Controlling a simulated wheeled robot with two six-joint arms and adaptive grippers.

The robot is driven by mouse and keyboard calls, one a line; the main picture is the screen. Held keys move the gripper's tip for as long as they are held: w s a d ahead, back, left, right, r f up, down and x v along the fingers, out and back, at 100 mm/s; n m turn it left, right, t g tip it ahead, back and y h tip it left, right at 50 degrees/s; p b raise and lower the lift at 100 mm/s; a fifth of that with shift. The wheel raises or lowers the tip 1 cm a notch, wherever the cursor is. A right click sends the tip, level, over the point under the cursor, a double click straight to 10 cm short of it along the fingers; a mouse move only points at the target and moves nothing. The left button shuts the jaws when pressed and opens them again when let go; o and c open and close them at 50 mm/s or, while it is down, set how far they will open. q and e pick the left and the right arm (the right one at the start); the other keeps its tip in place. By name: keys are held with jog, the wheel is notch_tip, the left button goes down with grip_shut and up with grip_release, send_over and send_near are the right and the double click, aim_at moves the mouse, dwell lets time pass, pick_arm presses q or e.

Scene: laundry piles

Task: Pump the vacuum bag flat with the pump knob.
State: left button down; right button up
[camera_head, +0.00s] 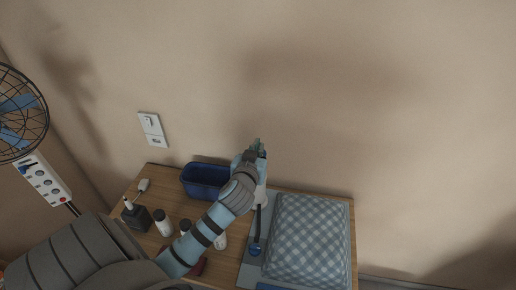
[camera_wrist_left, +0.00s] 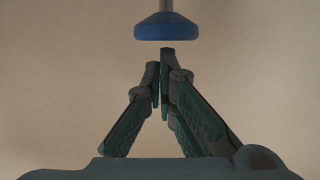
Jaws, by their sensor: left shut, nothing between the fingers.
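The vacuum bag (camera_head: 308,240) is a puffy, blue-and-white checked cushion shape on the right of the wooden table in the head view. Beside its left edge a blue round knob (camera_head: 255,249) shows at the end of a dark rod. In the left wrist view a blue disc-shaped knob (camera_wrist_left: 167,27) on a grey rod appears just beyond the fingertips, with a small gap between in the picture. My left gripper (camera_head: 258,148) is shut and empty near the table's back edge; its fingertips meet in the left wrist view (camera_wrist_left: 160,75). My right gripper is out of sight.
A blue bin (camera_head: 205,180) stands left of my left gripper. Several bottles and a dark box (camera_head: 137,217) stand on the table's left part, partly behind my left arm. A fan (camera_head: 17,113) and a power strip (camera_head: 43,178) are at far left. The wall is close behind.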

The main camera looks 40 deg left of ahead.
pick_arm(q)
jog(key=shift+f, duration=0.1)
notch_tip(320, 180, down, 9)
jog(key=b, duration=0.6)
jog(key=shift+r+b, duration=0.2)
jog(key=shift+b, duration=0.2)
jog(key=shift+r, duration=0.2)
notch_tip(320, 180, up, 5)
jog(key=p, duration=0.5)
jog(key=shift+d+r+p, duration=0.1)
jog(key=shift+p, duration=0.3)
jog(key=f+b+v, duration=0.1)
jog(key=v, duration=0.8)
jog(key=shift+s+b, duration=0.35)
jog(key=shift+s, duration=0.1)
jog(key=shift+d+r, duration=0.1)
jog(key=shift+r, duration=0.05)
